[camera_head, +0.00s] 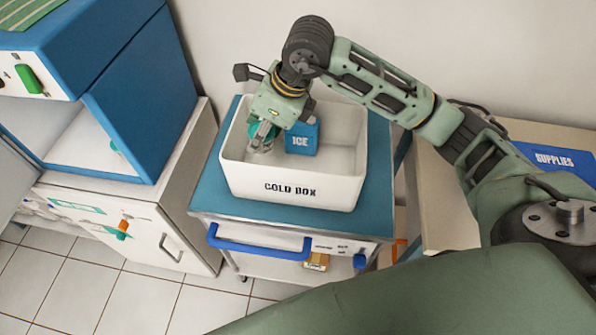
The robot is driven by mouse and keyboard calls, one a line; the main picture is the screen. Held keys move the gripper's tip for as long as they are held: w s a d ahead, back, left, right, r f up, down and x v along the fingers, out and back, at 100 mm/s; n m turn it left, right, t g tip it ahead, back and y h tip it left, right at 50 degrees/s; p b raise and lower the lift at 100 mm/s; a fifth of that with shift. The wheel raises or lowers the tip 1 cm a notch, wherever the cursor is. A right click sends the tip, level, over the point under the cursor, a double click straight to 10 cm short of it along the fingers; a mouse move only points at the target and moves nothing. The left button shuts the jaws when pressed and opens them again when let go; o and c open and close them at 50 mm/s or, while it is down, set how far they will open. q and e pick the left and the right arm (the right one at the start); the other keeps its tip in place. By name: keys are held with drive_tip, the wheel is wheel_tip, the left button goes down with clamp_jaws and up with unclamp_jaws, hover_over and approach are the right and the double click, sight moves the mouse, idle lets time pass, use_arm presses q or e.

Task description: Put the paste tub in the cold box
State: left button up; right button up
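The white cold box (290,186), labelled COLD BOX, stands open on a blue-topped cart. The paste tub (267,148), a small grey tub with a teal lid, is inside it near the left back corner. My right gripper (262,137) reaches down into the box from above, with its fingers at the tub's lid. The fingers and wrist hide part of the tub, and I cannot tell whether they grip it or whether the tub rests on the box floor. My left gripper is not in view.
A blue ICE block (302,138) sits in the box, right of the tub. The cart (213,192) has a blue handle in front. A blue cabinet (140,90) stands at the left. A counter with a blue SUPPLIES container (560,160) is at the right.

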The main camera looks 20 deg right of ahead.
sight(273, 147)
drive_tip(key=shift+w+f+m, duration=0.2)
drive_tip(key=shift+f+m, duration=0.05)
drive_tip(key=shift+m, duration=0.15)
wheel_tip(273, 147, down, 6)
drive_tip(key=shift+r+p, duration=0.1)
drive_tip(key=shift+p, duration=0.35)
wheel_tip(273, 147, down, 4)
drive_tip(key=shift+r+p, duration=0.1)
drive_tip(key=shift+p, duration=0.2)
drive_tip(key=shift+f, duration=0.25)
drive_tip(key=o, duration=1.3)
drive_tip(key=shift+r, duration=0.15)
drive_tip(key=b+v, duration=0.1)
drive_tip(key=v, duration=1.1)
drive_tip(key=shift+s+a, duration=0.1)
drive_tip(key=shift+a, duration=0.1)
